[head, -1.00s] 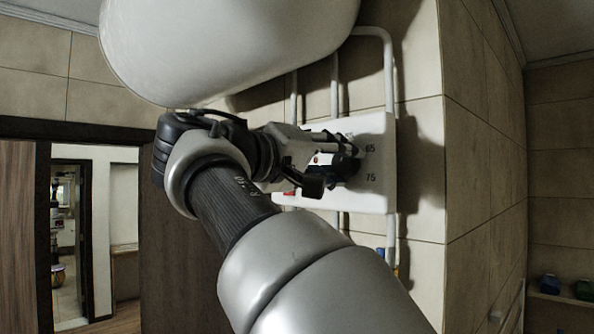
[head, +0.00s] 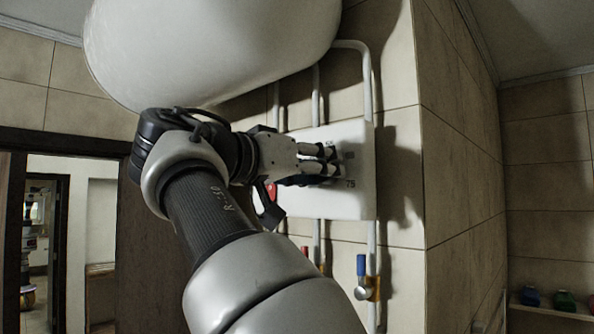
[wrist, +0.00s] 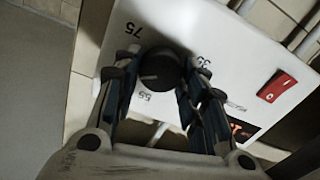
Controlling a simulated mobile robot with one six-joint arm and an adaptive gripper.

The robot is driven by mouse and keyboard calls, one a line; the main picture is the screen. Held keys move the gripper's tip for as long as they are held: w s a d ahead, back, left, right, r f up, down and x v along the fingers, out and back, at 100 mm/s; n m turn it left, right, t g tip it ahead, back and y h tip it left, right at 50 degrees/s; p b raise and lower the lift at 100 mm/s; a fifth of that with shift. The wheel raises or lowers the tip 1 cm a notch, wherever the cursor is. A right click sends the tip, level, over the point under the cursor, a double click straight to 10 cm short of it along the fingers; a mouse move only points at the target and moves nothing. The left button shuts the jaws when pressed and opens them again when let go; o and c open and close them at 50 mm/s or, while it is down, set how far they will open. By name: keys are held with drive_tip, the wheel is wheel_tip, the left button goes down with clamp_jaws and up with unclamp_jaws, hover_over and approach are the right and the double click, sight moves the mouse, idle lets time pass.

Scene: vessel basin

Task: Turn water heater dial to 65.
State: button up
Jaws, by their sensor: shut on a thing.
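The water heater's white control panel (head: 350,199) is on the tiled wall below the tank, and fills much of the wrist view (wrist: 215,50). Its round black dial (wrist: 160,68) sits between my fingers. A pale mark on the dial points to the left, between the printed 75 (wrist: 132,30) and 55 (wrist: 145,97); the number there is hidden by the left finger. My gripper (head: 335,165) is shut on the dial, one finger on each side. In the head view my fingers cover the dial, and a 75 (head: 350,183) shows beside them.
The white tank (head: 210,50) hangs close above my wrist. A red switch (wrist: 277,85) and a dark display (wrist: 240,130) are on the panel. Pipes and a blue-handled valve (head: 361,266) are below it. A doorway is at left, a shelf with small items at lower right.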

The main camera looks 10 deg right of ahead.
idle(0.4)
drive_tip(key=o, duration=1.1)
drive_tip(key=shift+c, duration=0.2)
drive_tip(key=shift+a, duration=0.1)
drive_tip(key=v, duration=1.2)
